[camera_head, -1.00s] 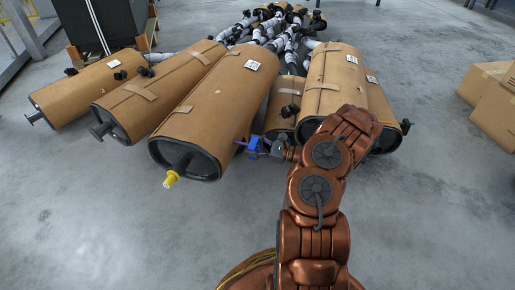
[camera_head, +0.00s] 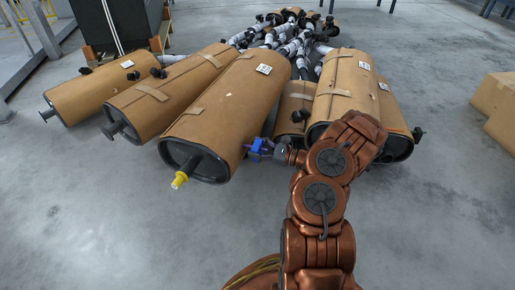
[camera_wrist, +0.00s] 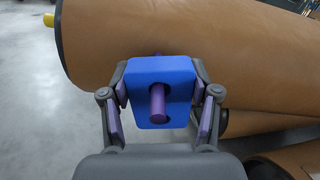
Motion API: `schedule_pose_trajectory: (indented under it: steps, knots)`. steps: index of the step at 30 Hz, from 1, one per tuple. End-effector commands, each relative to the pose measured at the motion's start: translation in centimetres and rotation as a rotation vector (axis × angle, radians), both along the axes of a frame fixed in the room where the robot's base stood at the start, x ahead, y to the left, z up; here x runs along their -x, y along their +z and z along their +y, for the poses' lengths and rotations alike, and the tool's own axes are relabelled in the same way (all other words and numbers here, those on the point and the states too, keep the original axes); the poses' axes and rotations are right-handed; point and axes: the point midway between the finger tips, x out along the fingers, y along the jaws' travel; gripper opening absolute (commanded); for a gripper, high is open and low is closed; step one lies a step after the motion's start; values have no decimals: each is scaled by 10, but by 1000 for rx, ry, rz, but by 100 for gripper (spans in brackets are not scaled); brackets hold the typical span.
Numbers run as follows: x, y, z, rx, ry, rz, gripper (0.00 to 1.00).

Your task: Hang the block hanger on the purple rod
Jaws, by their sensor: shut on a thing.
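The block hanger is a bright blue block (camera_wrist: 140,82) with a dark opening, in the middle of the wrist view. It also shows as a small blue shape (camera_head: 262,146) in the head view. My gripper (camera_wrist: 163,95) is shut on it, a finger at each side. A purple rod (camera_wrist: 157,106) shows at the opening with its round end facing the camera, and more purple stands above the block's top edge. The rod appears to run through the opening. The block is close beside a large brown muffler (camera_head: 222,112); whether it touches, and where the rod is fixed, is hidden.
A yellow-tipped pipe (camera_head: 180,180) sticks out of this muffler's near end. Other brown mufflers (camera_head: 162,98) lie to the left, and more (camera_head: 345,85) to the right near my arm. Boxes (camera_head: 500,100) stand at the far right. The floor in front is clear.

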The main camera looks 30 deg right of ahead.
Motion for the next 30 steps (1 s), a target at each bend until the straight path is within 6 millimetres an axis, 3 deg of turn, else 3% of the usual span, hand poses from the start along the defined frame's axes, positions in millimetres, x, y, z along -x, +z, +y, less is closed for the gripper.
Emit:
schedule_pose_trajectory:
  steps: [8,9,17,30]
  knots:
    - [0,0,0,0,0,0,26]
    - [0,0,0,0,0,0,63]
    - [0,0,0,0,0,0,90]
    - [6,0,-4,1,-1,0,90]
